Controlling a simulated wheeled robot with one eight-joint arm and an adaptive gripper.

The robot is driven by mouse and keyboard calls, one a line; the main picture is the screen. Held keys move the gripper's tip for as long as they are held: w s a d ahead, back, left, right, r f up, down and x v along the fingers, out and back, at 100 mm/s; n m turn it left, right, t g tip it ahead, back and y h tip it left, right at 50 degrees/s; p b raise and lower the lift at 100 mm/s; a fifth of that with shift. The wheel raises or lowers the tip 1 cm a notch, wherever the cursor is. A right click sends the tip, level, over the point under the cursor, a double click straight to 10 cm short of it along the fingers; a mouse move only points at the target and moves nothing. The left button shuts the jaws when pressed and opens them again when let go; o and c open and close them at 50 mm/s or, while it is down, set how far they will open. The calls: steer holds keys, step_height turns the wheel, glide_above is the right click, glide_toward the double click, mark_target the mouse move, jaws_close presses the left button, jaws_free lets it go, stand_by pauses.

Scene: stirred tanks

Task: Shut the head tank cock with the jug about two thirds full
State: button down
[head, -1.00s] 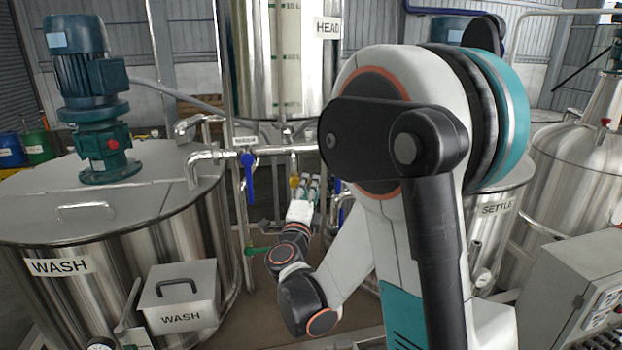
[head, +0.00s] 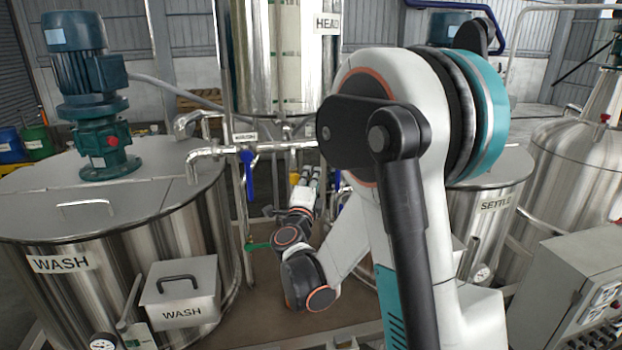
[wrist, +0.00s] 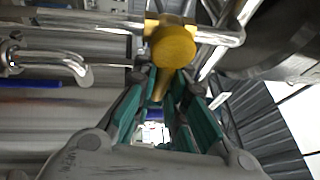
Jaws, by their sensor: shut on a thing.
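The head tank (head: 255,60) is a tall steel vessel with a HEAD label, at the top centre of the head view. My gripper (head: 311,176) is below it, beside the outlet pipe, small and partly hidden by pipework. A bit of yellow (head: 294,178) shows next to it. In the wrist view, the yellow cock (wrist: 172,45) sits on a steel pipe just beyond my gripper (wrist: 162,85). Its yellow lever reaches down between the teal fingers, which are shut on it near their tips. I cannot make out the jug or its level.
The wash tank (head: 110,205) with its green motor (head: 85,75) stands at the left. A blue-handled valve (head: 248,175) and a green handle (head: 258,246) are close to my gripper's left. The settle tank (head: 500,185) and a grey control box (head: 565,290) are at the right.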

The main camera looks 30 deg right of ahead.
steer(key=f+m+b, duration=0.1)
steer(key=m, duration=0.1)
steer(key=shift+m+g+b, duration=0.3)
steer(key=shift+g+b, duration=0.1)
steer(key=m, duration=0.1)
steer(key=f+m+g+y+b, duration=0.1)
steer(key=shift+a+m, duration=0.2)
steer(key=shift+m, duration=0.2)
steer(key=c, duration=1.6)
jaws_free()
steer(key=shift+c, duration=0.2)
steer(key=v, duration=1.2)
steer(key=shift+w+a, duration=0.1)
steer(key=shift+w, duration=0.05)
